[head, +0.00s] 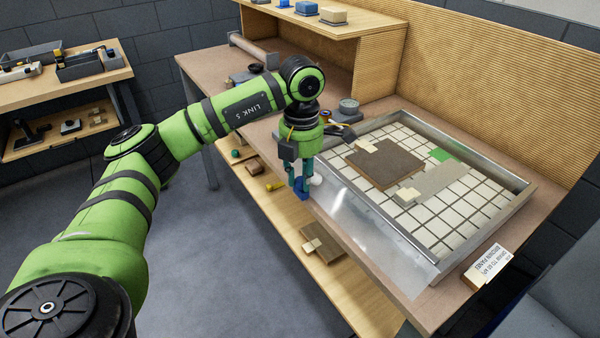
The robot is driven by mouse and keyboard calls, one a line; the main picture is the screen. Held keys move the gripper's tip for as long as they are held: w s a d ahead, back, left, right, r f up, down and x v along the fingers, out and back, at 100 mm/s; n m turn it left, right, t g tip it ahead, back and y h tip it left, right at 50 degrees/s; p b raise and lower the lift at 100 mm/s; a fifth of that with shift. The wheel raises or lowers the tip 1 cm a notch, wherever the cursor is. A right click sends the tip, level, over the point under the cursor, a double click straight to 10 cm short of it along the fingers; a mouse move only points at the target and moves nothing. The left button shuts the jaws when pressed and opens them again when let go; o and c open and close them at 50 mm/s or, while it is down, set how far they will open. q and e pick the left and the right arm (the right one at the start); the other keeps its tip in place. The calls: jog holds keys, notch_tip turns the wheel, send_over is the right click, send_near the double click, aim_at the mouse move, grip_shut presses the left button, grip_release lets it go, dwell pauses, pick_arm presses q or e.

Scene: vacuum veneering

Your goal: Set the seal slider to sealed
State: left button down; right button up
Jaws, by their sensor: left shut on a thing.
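My left gripper (302,182) points down at the left front edge of the vacuum tray. It is shut on a small blue piece (303,193), which looks like the seal slider and is partly hidden by the fingers. I cannot read from here which setting the slider is at. The metal-framed vacuum tray (515,205) has a white gridded bed. A dark brown panel (384,164), a grey strip (440,180) and a green piece (440,155) lie on it. A round white knob (316,180) sits right beside the fingers. My right gripper is not in view.
A round gauge-like part (348,106) stands behind the tray, near dark tools. A white label card (488,264) is at the bench's front right. A lower wooden shelf (345,285) holds small pieces. A side bench (65,95) stands at the left; the floor between is clear.

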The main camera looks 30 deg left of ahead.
aim_at(300, 178)
pick_arm(q)
jog(key=shift+d+r, duration=0.1)
jog(key=shift+d, duration=0.1)
jog(key=shift+a, duration=0.15)
jog(key=shift+w+a, duration=0.1)
jog(key=shift+a, duration=0.15)
jog(key=c, duration=1.3)
grip_release()
jog(key=shift+a, duration=0.1)
notch_tip(300, 178, up, 12)
jog(key=shift+f, duration=0.1)
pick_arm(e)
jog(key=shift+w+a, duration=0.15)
